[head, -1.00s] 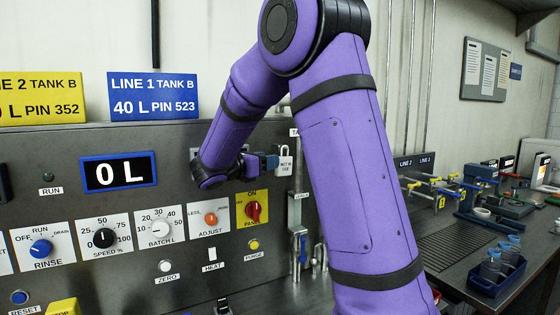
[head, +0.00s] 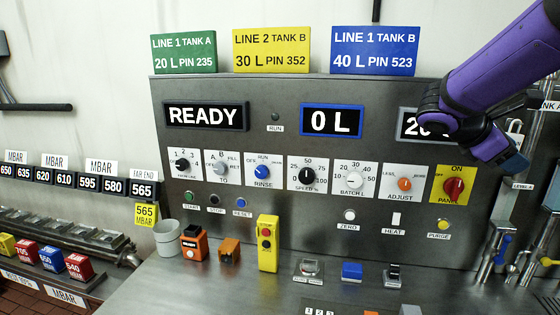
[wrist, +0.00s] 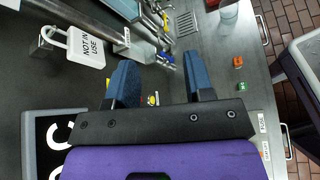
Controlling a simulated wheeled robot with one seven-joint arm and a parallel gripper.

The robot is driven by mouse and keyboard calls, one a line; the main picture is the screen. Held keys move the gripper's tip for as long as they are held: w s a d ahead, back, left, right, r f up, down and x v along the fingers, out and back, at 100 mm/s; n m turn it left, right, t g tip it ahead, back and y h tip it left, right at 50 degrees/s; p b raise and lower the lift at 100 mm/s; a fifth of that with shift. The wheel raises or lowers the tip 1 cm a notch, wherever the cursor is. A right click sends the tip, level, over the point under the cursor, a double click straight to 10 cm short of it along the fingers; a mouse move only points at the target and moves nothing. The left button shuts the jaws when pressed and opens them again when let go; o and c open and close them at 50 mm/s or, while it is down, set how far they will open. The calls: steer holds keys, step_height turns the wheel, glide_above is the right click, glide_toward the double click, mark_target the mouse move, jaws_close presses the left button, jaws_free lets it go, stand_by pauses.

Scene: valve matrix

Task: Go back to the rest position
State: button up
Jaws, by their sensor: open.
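My gripper (wrist: 160,85) is open and empty in the wrist view, its two blue fingers apart with the panel and bench behind. My arm covers part of the right-hand display (head: 412,125). No rest mark for the arm shows.
The steel control panel (head: 290,90) shows READY (head: 206,116) and 0 L (head: 332,121). A yellow stop box (head: 268,243) and small boxes stand on the bench (head: 190,290). A NOT IN USE padlock (wrist: 86,48) hangs close to my gripper. Pressure blocks (head: 78,267) stand at left.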

steer(key=s+a+f+m+t+y, duration=0.2)
steer(key=s+a+m+t+y, duration=0.4)
steer(key=s+a+m+y, duration=0.6)
steer(key=s+a, duration=0.3)
steer(key=s, duration=0.3)
steer(key=shift+a+f, duration=0.4)
steer(key=shift+o, duration=0.5)
stand_by(1.9)
